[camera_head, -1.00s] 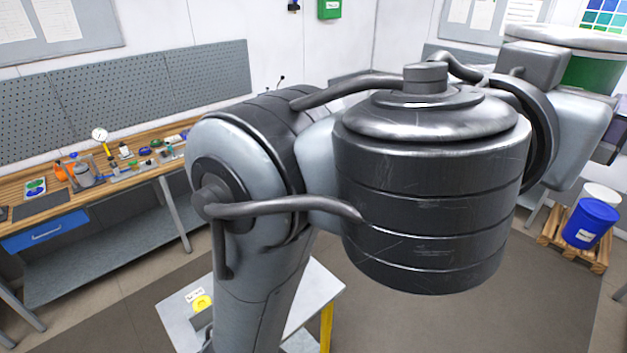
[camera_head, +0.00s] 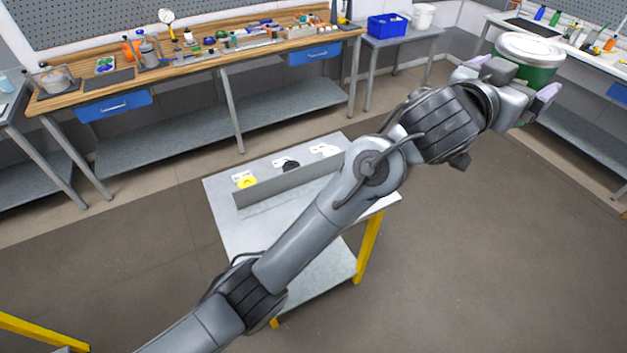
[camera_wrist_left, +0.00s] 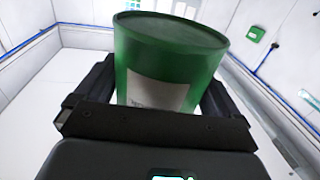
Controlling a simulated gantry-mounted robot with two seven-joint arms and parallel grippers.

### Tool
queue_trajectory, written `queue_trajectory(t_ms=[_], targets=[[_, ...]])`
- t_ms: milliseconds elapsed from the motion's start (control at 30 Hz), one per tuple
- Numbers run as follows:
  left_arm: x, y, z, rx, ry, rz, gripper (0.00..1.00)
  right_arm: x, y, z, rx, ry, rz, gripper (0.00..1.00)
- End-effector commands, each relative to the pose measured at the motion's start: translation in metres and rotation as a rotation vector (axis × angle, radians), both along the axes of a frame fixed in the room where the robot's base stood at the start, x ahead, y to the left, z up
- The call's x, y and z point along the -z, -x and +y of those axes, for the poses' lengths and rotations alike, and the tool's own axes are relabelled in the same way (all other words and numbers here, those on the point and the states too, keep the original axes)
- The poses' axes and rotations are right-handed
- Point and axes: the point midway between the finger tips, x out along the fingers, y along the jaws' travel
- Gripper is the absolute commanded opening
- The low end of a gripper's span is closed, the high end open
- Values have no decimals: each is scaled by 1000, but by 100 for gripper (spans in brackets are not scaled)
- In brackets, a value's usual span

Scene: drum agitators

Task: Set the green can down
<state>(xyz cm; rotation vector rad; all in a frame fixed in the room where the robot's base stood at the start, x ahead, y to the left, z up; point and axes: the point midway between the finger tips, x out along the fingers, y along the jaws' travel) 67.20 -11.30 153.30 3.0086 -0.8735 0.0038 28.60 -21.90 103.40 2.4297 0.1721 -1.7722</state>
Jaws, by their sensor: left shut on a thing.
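The green can (camera_head: 535,72) has a pale metal lid and shows at the upper right of the head view, held up in the air over the floor. In the left wrist view the can (camera_wrist_left: 165,65) is large, with a white label, and looks tilted in the picture. My left gripper (camera_head: 512,92) is shut on the can, with a finger on either side of it. In the wrist view the dark fingers (camera_wrist_left: 155,105) flank its body. My right gripper is not in view.
A grey table (camera_head: 225,215) with yellow legs, a raised strip and yellow, black and white pieces stands mid-view. A wooden workbench (camera_head: 190,72) with tools runs along the back. A blue bin (camera_head: 387,25) sits on a side table. A white-topped bench (camera_head: 590,62) is behind the can. The floor at right is clear.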

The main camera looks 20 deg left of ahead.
Motion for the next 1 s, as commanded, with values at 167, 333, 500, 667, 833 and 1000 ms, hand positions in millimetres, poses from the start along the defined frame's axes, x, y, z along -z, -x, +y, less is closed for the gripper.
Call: queue_trajectory(t_ms=[167, 333, 500, 667, 833, 1000], targets=[[88, -31, 27, -116, 4, 0, 43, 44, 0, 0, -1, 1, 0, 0], [161, -52, 57, -240, 7, 0, 43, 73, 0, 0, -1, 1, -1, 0], [235, -66, 91, -374, 10, 2, 43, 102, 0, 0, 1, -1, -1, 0], [304, -71, 126, -505, 10, 3, 43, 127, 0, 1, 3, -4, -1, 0], [368, -68, 160, -638, 7, 4, 43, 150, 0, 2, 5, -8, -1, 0], [417, -61, 188, -745, 1, 3, 43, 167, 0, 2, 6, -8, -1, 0]])
